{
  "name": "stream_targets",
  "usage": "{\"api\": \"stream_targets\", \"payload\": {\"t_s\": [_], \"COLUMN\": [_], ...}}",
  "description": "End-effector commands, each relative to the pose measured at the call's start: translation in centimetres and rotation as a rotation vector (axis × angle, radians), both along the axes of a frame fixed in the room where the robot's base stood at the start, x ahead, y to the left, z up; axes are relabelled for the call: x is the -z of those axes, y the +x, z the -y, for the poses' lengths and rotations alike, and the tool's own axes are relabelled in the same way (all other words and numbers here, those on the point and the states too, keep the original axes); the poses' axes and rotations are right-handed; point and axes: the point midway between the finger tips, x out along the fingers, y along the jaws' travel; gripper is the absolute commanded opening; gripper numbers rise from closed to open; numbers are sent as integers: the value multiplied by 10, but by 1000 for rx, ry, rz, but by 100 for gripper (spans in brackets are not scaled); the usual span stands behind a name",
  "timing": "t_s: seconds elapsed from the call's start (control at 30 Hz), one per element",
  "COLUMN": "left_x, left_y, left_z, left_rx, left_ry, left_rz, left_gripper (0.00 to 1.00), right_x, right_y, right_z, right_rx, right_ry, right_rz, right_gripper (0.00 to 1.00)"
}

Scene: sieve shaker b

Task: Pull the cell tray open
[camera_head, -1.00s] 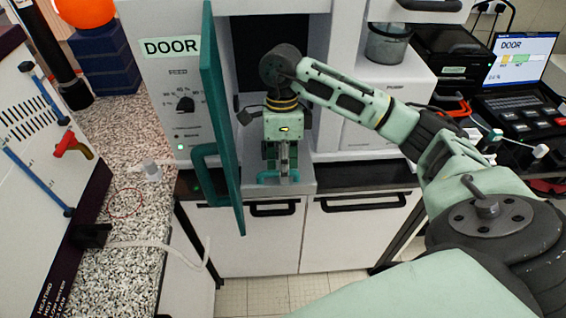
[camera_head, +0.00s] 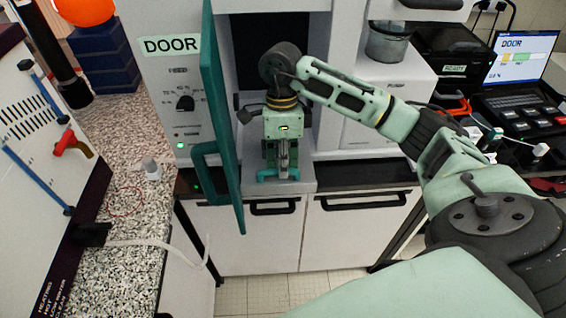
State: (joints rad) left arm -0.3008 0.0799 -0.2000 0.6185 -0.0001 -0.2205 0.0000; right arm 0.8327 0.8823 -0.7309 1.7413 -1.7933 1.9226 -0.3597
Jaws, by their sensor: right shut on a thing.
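The teal handle (camera_head: 266,175) sits at the front of the grey cell tray (camera_head: 304,187), low in the dark opening of the white machine. My right gripper (camera_head: 284,172) comes down from above and is shut on this handle. Its fingers and body hide the handle's middle and part of the tray. How far the tray stands out is hard to tell. My left gripper is not in view.
The machine's teal door (camera_head: 221,120) stands open just left of my right gripper. White cabinets (camera_head: 258,240) with black handles are below. A speckled counter (camera_head: 130,210) lies left, and a screen (camera_head: 523,60) reading DOOR stands at right.

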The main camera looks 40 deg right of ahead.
Motion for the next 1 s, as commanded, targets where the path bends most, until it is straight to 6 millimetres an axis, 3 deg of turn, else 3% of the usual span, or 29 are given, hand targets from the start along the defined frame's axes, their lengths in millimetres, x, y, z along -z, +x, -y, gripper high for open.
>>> {"api": "stream_targets", "payload": {"t_s": [0.43,0.83,0.87,1.0], "left_x": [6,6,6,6], "left_y": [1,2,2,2], "left_z": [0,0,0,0], "left_rx": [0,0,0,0], "left_ry": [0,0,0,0], "left_rz": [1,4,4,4], "left_gripper": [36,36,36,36], "right_x": [0,0,0,0], "right_y": [-33,-38,-38,-38], "right_z": [-20,-24,-24,-23], "right_rx": [5,5,5,3], "right_ry": [0,2,2,1], "right_rz": [0,-5,-5,-4], "right_gripper": [0,0,16,29]}}
